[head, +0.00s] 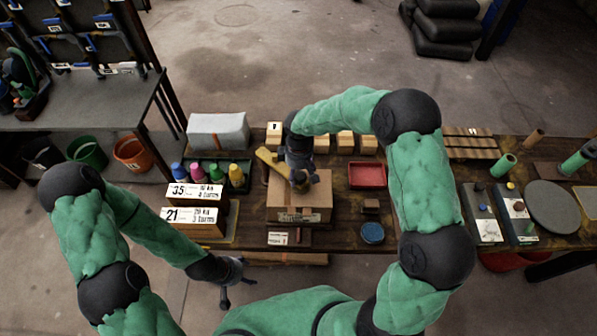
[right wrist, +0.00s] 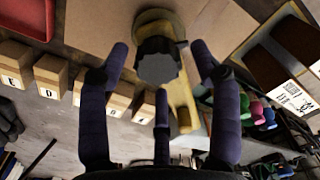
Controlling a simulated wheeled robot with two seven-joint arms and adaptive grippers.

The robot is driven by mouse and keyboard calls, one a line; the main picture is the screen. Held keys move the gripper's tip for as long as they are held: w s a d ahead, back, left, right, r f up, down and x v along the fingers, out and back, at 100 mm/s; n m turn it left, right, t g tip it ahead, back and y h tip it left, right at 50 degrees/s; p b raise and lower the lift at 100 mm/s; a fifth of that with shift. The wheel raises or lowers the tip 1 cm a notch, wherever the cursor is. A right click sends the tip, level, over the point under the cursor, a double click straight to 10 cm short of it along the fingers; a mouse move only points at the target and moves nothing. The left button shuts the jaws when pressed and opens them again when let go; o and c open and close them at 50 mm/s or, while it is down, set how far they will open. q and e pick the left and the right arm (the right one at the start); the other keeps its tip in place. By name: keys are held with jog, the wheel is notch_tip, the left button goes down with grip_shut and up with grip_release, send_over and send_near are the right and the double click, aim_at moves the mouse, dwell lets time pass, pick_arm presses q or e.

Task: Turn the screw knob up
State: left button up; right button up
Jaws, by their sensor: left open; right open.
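A dark, faceted knob (right wrist: 158,68) sits on a round yellowish base on the brown box (head: 285,214); I take it for the screw knob. A yellow wooden bar (head: 270,159) extends from beside it. My right gripper (right wrist: 160,82) is open, its fingers spread around the knob, with gaps visible on both sides. In the head view the right gripper (head: 299,172) is over the box and hides most of the knob. My left gripper (head: 228,290) is open and empty, low in front of the table's near edge, away from the box.
A red tray (head: 366,175) and blue round container (head: 372,233) lie to the right. Small lettered blocks (head: 345,142) line the back.

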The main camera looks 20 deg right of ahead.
aim_at(298, 174)
notch_tip(298, 174, up, 12)
dwell(0.6)
dwell(0.4)
